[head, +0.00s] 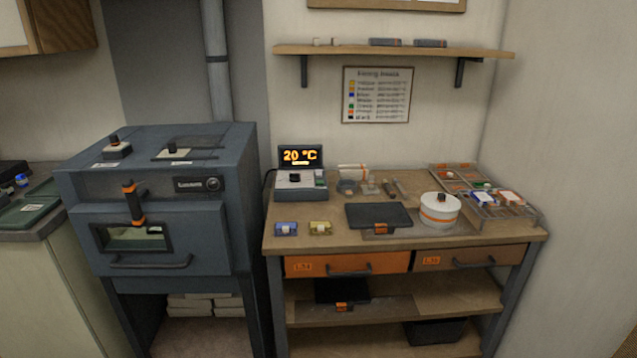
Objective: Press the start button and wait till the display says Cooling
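The controller (300,195) is a pale box at the back left of the bench. Its raised dark display (301,156) reads "20 °C" in orange, with a small line below too small to read. The top of the box has a dark round knob or button (295,178) and a small green patch (320,179). I cannot tell for certain which is the start button. The blue-grey kiln (165,215) stands left of the bench, its front door closed, with an orange-and-black handle (133,203). Neither of my grippers is in view.
A shelf (480,53) hangs above. The floor before the bench is mostly out of view.

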